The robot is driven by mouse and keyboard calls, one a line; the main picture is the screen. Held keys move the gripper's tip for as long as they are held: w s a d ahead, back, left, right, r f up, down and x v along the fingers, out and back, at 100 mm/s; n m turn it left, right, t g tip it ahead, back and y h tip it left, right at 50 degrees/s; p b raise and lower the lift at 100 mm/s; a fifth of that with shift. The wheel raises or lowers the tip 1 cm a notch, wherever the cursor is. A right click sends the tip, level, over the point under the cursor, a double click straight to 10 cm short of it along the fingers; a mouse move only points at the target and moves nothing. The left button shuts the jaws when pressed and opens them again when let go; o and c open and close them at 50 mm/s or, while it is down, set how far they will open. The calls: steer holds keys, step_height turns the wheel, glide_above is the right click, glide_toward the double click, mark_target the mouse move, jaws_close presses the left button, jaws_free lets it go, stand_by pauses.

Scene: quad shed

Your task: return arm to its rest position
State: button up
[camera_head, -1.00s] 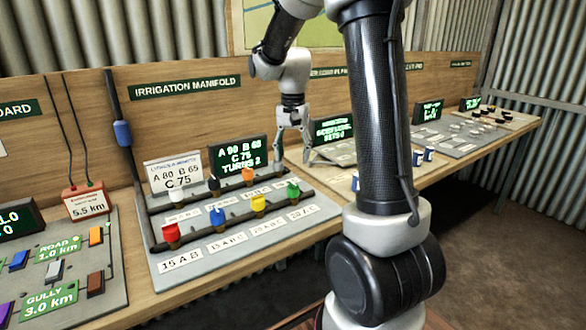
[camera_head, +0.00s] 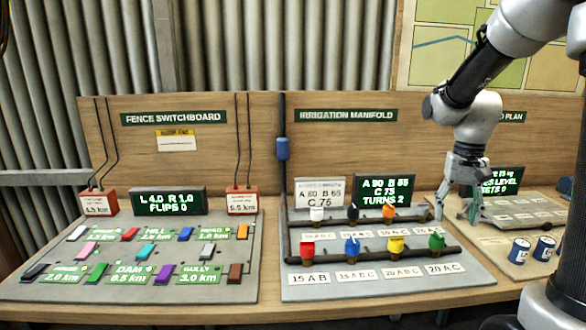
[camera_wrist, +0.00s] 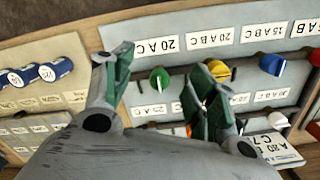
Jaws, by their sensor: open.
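My arm reaches in from the right in the head view. My gripper (camera_head: 457,212) hangs pointing down, open and empty, at the right end of the irrigation manifold board (camera_head: 400,285). In the wrist view the two green-padded fingers of my gripper (camera_wrist: 160,72) stand apart, with the green valve (camera_wrist: 159,80) showing between them. The green valve (camera_head: 436,241) and the yellow valve (camera_head: 396,244) lie left of the gripper in the head view. The right finger partly covers the yellow valve (camera_wrist: 219,70) in the wrist view. I cannot tell whether the fingers touch anything.
The fence switchboard (camera_head: 130,282) with several coloured switches fills the bench's left part. Blue cans (camera_head: 519,250) stand at the right. Wooden back panels (camera_head: 250,150) rise behind the boards.

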steer(key=s+a+r+n+t, duration=0.2)
steer(key=s+r, duration=0.2)
steer(key=s, duration=0.5)
steer(key=s+a+r+n+t, duration=0.2)
steer(key=s+r+t, duration=0.1)
steer(key=s, duration=0.6)
steer(key=shift+a+r+n, duration=0.15)
steer(key=shift+r+n, duration=0.15)
steer(key=shift+r, duration=0.3)
stand_by(0.4)
